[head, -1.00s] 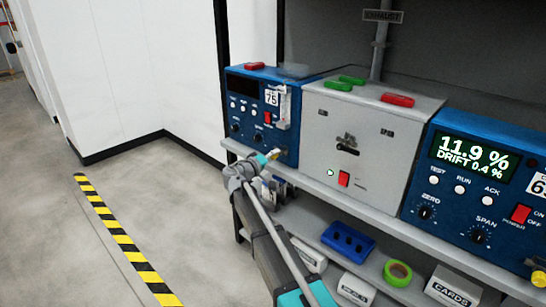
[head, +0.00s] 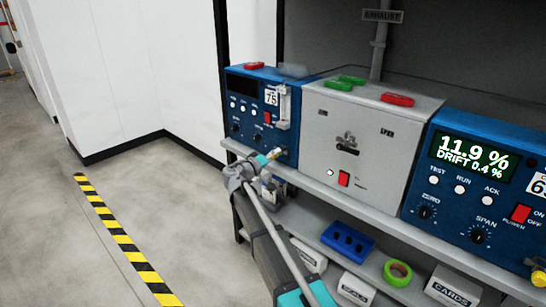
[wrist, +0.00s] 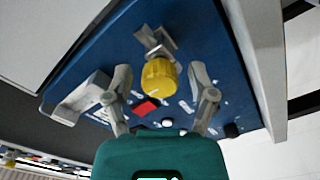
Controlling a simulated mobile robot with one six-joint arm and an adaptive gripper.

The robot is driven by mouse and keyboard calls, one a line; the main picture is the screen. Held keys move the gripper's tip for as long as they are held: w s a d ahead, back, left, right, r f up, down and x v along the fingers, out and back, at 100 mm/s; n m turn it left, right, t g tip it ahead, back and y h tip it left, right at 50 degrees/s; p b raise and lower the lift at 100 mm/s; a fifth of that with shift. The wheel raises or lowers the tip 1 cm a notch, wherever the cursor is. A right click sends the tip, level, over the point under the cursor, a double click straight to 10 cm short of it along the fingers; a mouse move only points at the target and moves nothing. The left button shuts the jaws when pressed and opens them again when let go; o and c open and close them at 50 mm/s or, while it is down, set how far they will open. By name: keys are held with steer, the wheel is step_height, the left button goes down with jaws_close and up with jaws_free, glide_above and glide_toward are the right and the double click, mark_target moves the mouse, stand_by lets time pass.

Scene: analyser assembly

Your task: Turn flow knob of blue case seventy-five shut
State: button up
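The blue case marked 75 (head: 250,140) stands at the left end of the bench, its dark display blank. Its front fills much of the wrist view (wrist: 100,75), seen turned round. The yellow flow knob (wrist: 158,76) sticks out from that front, with a metal fitting behind it. My gripper (wrist: 160,74) is open, with one finger on each side of the knob and a visible gap to each. In the head view my gripper (head: 268,157) is at the case's lower right front, where it largely hides the knob.
A grey case (head: 345,145) with a red switch stands right beside the blue one. Another blue case (head: 460,200) reads 11.9 %. The lower shelf holds a blue block (head: 348,240), green tape (head: 398,272) and boxes.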

steer(key=shift+s+a, duration=0.1)
stand_by(0.3)
steer(key=v, duration=1.1)
steer(key=shift+s+a, duration=0.25)
steer(key=shift+s, duration=0.05)
steer(key=s+d+f+m+g+y, duration=0.1)
steer(key=s+d+f+g, duration=0.25)
steer(key=d, duration=0.45)
steer(key=s+d+f+m+g, duration=0.1)
steer(key=s+d+f+g, duration=0.2)
steer(key=d, duration=0.4)
steer(key=s+d+f+g+y, duration=0.1)
steer(key=s+d+f+g, duration=0.15)
steer(key=d+f, duration=0.4)
steer(key=s+d+f+m+g+y, duration=0.1)
steer(key=s+d+f+g+y, duration=0.2)
steer(key=s+d+y, duration=0.35)
steer(key=s+d+f+g+y, duration=0.2)
steer(key=s+d+f+y, duration=0.15)
steer(key=s, duration=0.65)
step_height(320, 180, up, 27)
steer(key=h+p, duration=0.1)
steer(key=p, duration=2.5)
steer(key=shift+w+r+p, duration=0.2)
steer(key=shift+w+p, duration=0.05)
steer(key=shift+p, duration=0.05)
